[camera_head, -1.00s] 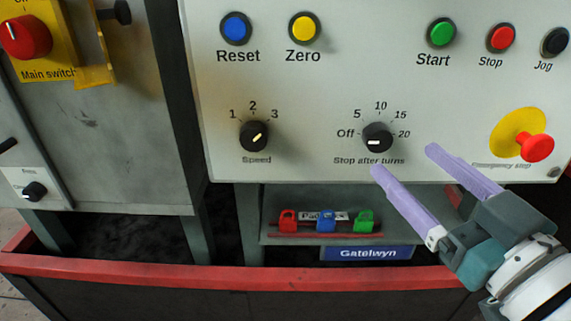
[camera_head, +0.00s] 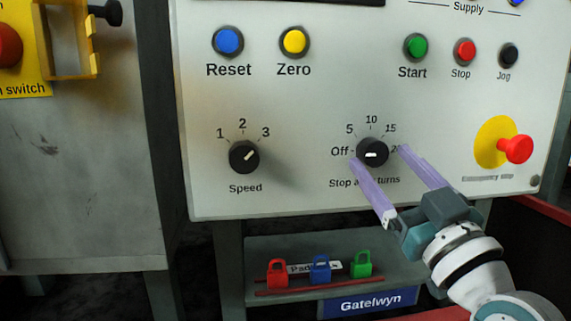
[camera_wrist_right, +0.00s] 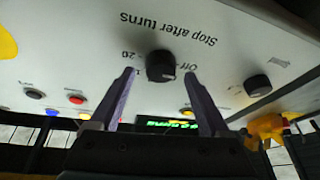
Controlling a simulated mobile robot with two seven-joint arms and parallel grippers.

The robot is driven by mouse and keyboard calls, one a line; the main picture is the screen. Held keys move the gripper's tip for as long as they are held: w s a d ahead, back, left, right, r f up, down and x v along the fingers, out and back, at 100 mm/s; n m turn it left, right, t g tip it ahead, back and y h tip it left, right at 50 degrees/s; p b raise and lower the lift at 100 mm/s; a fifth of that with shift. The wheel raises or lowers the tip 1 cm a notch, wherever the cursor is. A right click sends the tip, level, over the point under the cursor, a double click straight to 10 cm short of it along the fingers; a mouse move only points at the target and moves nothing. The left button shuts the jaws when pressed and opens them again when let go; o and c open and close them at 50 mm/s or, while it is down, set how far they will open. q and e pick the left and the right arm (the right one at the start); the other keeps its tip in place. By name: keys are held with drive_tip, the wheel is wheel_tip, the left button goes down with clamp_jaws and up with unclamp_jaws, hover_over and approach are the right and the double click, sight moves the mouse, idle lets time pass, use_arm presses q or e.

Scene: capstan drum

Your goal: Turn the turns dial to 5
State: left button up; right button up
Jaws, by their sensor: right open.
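The black turns dial (camera_head: 372,152) is on the pale panel above the label "Stop after turns". Its white mark lies level, toward Off; 5, 10, 15 and 20 run clockwise around it. My right gripper (camera_head: 378,156) is open, with one lilac finger at the dial's lower left and the other at its right, partly covering the label and the 20. In the right wrist view, upside down, the dial (camera_wrist_right: 160,66) shows between the two fingertips (camera_wrist_right: 159,73), with a gap on each side; contact cannot be seen. My left gripper is not in view.
The speed dial (camera_head: 244,157) is left of the turns dial. Blue, yellow, green, red and black buttons run above. The red emergency stop (camera_head: 515,149) sticks out at right. Below the panel, a shelf (camera_head: 400,277) holds red, blue and green padlocks.

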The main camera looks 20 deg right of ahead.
drive_tip(key=shift+w+r, duration=0.25)
drive_tip(key=shift+w, duration=0.35)
clamp_jaws()
